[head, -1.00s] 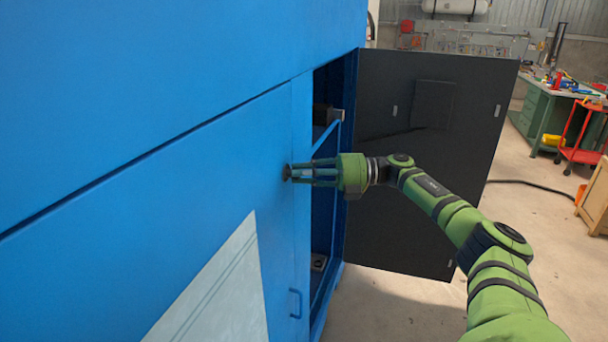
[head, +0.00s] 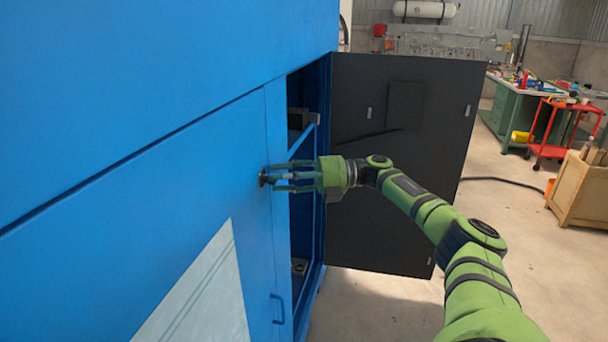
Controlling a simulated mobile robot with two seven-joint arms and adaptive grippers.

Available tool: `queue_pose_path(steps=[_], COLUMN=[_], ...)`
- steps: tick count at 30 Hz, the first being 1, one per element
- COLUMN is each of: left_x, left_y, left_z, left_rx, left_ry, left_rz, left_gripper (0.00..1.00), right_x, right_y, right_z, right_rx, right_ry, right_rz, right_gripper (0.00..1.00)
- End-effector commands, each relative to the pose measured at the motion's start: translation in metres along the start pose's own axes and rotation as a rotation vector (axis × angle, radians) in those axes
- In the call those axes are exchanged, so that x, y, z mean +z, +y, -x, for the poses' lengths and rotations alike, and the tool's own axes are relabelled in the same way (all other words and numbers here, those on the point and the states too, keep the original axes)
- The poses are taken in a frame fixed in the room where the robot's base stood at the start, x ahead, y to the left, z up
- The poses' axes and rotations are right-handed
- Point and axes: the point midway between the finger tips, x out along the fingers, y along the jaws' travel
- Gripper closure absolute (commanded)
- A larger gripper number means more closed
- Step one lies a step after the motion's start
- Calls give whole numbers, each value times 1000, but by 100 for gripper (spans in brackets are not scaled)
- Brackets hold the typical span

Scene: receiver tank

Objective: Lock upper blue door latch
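The upper latch (head: 263,178) is a small dark knob on the blue door (head: 190,190), close to the door's right edge. My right gripper (head: 270,181) reaches in from the right with its green fingers pointing left, and its fingertips are at the latch. The fingers look spread, with a gap between them; whether they touch the latch I cannot tell. The fingertips partly cover the latch. My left gripper is not in view.
A dark door panel (head: 400,220) stands open to the right of the blue cabinet, behind my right arm. A blue handle (head: 277,309) is lower on the blue door. A green workbench (head: 515,112), a red cart (head: 548,150) and a wooden crate (head: 583,192) stand far right on open floor.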

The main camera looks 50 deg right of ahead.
Motion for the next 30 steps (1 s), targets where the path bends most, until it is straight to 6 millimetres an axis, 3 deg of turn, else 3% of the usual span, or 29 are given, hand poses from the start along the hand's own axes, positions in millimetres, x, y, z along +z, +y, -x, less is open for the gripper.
queue_pose_path(steps=[13,20,30], left_x=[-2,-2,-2], left_y=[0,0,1], left_z=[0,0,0], left_rx=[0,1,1], left_ry=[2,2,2], left_rz=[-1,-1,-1], left_gripper=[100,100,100], right_x=[1,1,0], right_y=[2,2,2], right_z=[92,110,112], right_rx=[3,3,2], right_ry=[-9,-6,-4], right_rz=[1,2,2], right_gripper=[60,60,60])
